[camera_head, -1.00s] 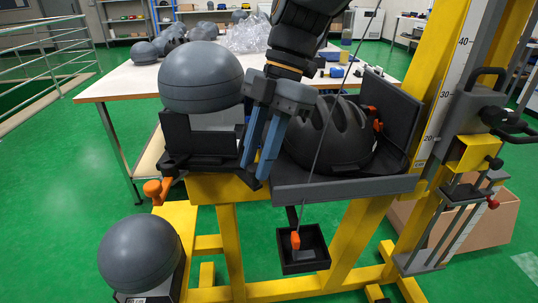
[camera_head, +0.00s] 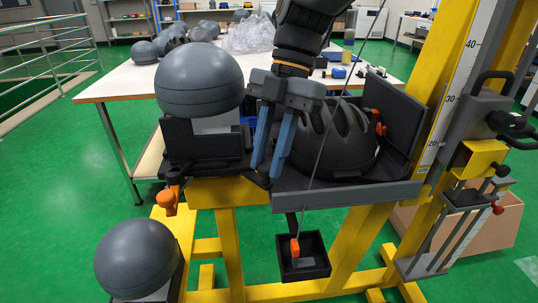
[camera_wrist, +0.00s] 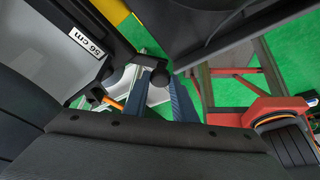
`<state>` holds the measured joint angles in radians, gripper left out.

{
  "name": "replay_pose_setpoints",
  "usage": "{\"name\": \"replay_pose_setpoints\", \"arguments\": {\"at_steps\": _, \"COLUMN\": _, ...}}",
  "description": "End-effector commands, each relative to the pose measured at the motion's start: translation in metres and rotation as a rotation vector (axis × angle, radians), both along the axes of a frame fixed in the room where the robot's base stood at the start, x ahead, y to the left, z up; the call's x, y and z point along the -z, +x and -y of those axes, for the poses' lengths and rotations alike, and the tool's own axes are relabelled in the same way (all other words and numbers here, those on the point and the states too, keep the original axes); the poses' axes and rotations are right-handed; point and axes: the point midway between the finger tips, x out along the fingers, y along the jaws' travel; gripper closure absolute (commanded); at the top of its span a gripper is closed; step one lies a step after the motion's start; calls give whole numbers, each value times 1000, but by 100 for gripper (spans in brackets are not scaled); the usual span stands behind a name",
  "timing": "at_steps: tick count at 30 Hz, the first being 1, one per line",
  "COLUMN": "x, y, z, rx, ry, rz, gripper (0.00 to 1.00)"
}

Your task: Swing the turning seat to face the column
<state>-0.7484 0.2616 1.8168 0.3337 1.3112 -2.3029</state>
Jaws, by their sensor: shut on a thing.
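The turning seat (camera_head: 185,142) is a black cradle on the left of the yellow frame, carrying a grey headform (camera_head: 198,78). My gripper (camera_head: 268,172) points down between the seat and a tray with a black helmet (camera_head: 340,145). In the wrist view its blue fingers (camera_wrist: 162,100) are shut on a black knob (camera_wrist: 160,78) by the seat's edge. The knob is mostly hidden in the head view.
An orange lever (camera_head: 170,198) hangs at the seat's left front. A second grey headform (camera_head: 136,258) sits low at the left. The helmet tray (camera_head: 345,194) and a taut cord (camera_head: 325,125) are close to my gripper's right. A worktable (camera_head: 120,85) stands behind.

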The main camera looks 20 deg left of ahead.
Motion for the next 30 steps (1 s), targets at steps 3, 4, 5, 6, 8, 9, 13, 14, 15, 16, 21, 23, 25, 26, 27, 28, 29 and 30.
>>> {"name": "replay_pose_setpoints", "arguments": {"at_steps": 3, "x": -1, "y": 3, "z": 0, "rx": 3, "ry": 3, "rz": 8, "gripper": 100}}
{"name": "replay_pose_setpoints", "arguments": {"at_steps": 4, "x": -1, "y": 3, "z": 0, "rx": 3, "ry": 3, "rz": 8, "gripper": 74}}
{"name": "replay_pose_setpoints", "arguments": {"at_steps": 5, "x": -1, "y": 3, "z": 0, "rx": 3, "ry": 3, "rz": 8, "gripper": 69}}
{"name": "replay_pose_setpoints", "arguments": {"at_steps": 6, "x": -1, "y": 3, "z": 0, "rx": 3, "ry": 3, "rz": 8, "gripper": 62}}
{"name": "replay_pose_setpoints", "arguments": {"at_steps": 8, "x": -1, "y": 3, "z": 0, "rx": 2, "ry": 2, "rz": 7, "gripper": 58}}
{"name": "replay_pose_setpoints", "arguments": {"at_steps": 9, "x": -1, "y": 2, "z": 0, "rx": 2, "ry": 1, "rz": 6, "gripper": 58}}
{"name": "replay_pose_setpoints", "arguments": {"at_steps": 13, "x": 0, "y": 1, "z": 0, "rx": 1, "ry": 1, "rz": 4, "gripper": 58}}
{"name": "replay_pose_setpoints", "arguments": {"at_steps": 14, "x": 0, "y": 1, "z": 0, "rx": 1, "ry": 1, "rz": 4, "gripper": 58}}
{"name": "replay_pose_setpoints", "arguments": {"at_steps": 15, "x": -1, "y": 1, "z": 0, "rx": 1, "ry": 1, "rz": 4, "gripper": 58}}
{"name": "replay_pose_setpoints", "arguments": {"at_steps": 16, "x": -1, "y": 2, "z": 0, "rx": 1, "ry": 1, "rz": 4, "gripper": 58}}
{"name": "replay_pose_setpoints", "arguments": {"at_steps": 21, "x": -17, "y": 8, "z": 1, "rx": 2, "ry": 2, "rz": 6, "gripper": 58}}
{"name": "replay_pose_setpoints", "arguments": {"at_steps": 23, "x": -26, "y": 12, "z": 2, "rx": 2, "ry": 2, "rz": 7, "gripper": 58}}
{"name": "replay_pose_setpoints", "arguments": {"at_steps": 25, "x": -37, "y": 17, "z": 3, "rx": 2, "ry": 2, "rz": 7, "gripper": 58}}
{"name": "replay_pose_setpoints", "arguments": {"at_steps": 26, "x": -42, "y": 19, "z": 4, "rx": 3, "ry": 2, "rz": 6, "gripper": 58}}
{"name": "replay_pose_setpoints", "arguments": {"at_steps": 27, "x": -48, "y": 21, "z": 4, "rx": 4, "ry": 2, "rz": 8, "gripper": 58}}
{"name": "replay_pose_setpoints", "arguments": {"at_steps": 28, "x": -52, "y": 23, "z": 5, "rx": 3, "ry": 2, "rz": 6, "gripper": 58}}
{"name": "replay_pose_setpoints", "arguments": {"at_steps": 29, "x": -55, "y": 24, "z": 5, "rx": 3, "ry": 2, "rz": 6, "gripper": 58}}
{"name": "replay_pose_setpoints", "arguments": {"at_steps": 30, "x": -60, "y": 26, "z": 5, "rx": 3, "ry": 2, "rz": 6, "gripper": 58}}
